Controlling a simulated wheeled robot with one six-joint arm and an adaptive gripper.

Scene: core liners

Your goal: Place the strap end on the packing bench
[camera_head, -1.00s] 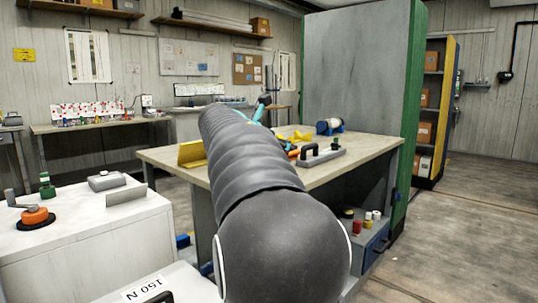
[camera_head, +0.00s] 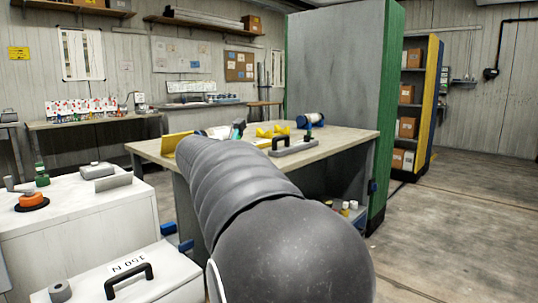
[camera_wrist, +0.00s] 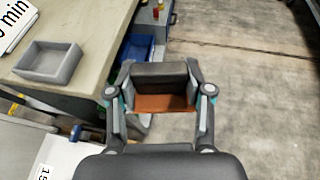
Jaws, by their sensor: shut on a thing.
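In the wrist view my gripper (camera_wrist: 163,95) is shut on a wide block-like piece, dark grey with an orange-brown face (camera_wrist: 165,103), which I take to be the strap end. It is held in the air between the two fingers, above the concrete floor and just right of a bench edge. The packing bench seems to be the beige-topped bench (camera_head: 345,140) in the middle of the head view; its top also shows at the left of the wrist view (camera_wrist: 95,25). In the head view my arm hides the gripper and the held piece.
A grey open tray (camera_wrist: 50,62) lies near the bench edge. On the bench stand a handled tool (camera_head: 293,146), yellow pieces (camera_head: 270,131) and a blue-and-white cylinder (camera_head: 310,119). A white cabinet (camera_head: 85,225) is at left, a tall grey-green cabinet (camera_head: 335,70) behind. Floor at right is clear.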

